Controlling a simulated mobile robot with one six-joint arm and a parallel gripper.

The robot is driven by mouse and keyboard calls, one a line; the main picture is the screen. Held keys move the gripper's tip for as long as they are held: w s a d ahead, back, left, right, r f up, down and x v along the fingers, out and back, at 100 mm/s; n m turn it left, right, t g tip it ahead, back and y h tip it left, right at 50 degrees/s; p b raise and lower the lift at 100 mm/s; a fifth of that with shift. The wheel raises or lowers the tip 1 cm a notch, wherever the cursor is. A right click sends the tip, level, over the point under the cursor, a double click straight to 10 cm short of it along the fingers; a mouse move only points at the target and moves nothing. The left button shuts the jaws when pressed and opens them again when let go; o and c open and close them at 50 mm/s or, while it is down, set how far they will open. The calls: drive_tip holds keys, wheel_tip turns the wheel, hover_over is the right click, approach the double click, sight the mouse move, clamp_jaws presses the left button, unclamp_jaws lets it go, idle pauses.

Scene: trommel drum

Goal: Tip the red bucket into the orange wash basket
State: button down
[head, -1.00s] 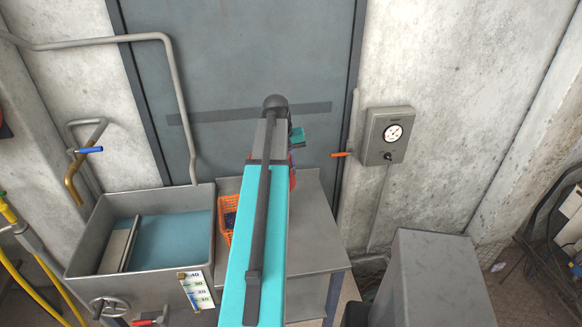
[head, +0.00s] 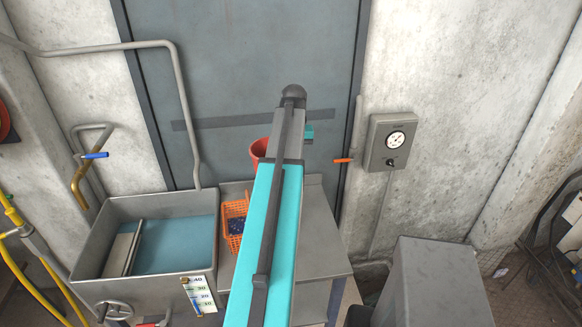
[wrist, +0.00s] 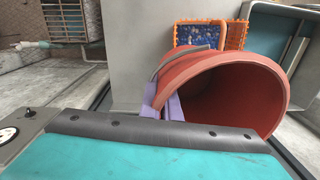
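The red bucket (wrist: 225,85) fills the right of the wrist view, tilted, with its wide mouth facing the camera; I see no contents in the visible part of its inside. My gripper (wrist: 173,106) has purple fingers at the bucket's left rim and appears shut on its wall. In the head view the bucket (head: 258,150) shows above the bench, partly hidden by my arm. The orange wash basket (head: 232,228) stands on the bench below and left of the bucket, with dark blue pieces in it. It also shows behind the bucket in the wrist view (wrist: 236,35).
A grey sink (head: 150,288) with blue-green water stands left of the basket. The steel bench (head: 318,240) is bare on the right. A grey cabinet (head: 440,285) stands further right.

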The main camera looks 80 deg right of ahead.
drive_tip(key=shift+s, duration=0.1)
drive_tip(key=s+a+r, duration=0.3)
drive_tip(key=s+a, duration=0.1)
drive_tip(key=a, duration=0.2)
drive_tip(key=shift+s+a, duration=0.15)
drive_tip(key=shift+s, duration=0.25)
idle(0.3)
drive_tip(key=w+a+f+n+b, duration=0.2)
drive_tip(key=w+a, duration=0.1)
drive_tip(key=w, duration=0.8)
drive_tip(key=w+a+f+n+b, duration=0.2)
drive_tip(key=w+a, duration=0.1)
drive_tip(key=w, duration=0.8)
drive_tip(key=w+a+f+n+b, duration=0.35)
drive_tip(key=w+a, duration=0.85)
drive_tip(key=w, duration=0.5)
drive_tip(key=w+a+f+n+b, duration=0.1)
drive_tip(key=w+a+f+n, duration=0.1)
drive_tip(key=w+a, duration=0.65)
drive_tip(key=w+a+f+n+b, duration=0.2)
drive_tip(key=w+a, duration=0.3)
drive_tip(key=a, duration=0.7)
drive_tip(key=w+a+f+n+b, duration=0.1)
drive_tip(key=a+f, duration=0.1)
drive_tip(key=a, duration=0.9)
drive_tip(key=w+a+f+n+b, duration=0.2)
drive_tip(key=a, duration=0.8)
drive_tip(key=shift+w+a, duration=0.3)
drive_tip(key=shift+a, duration=0.1)
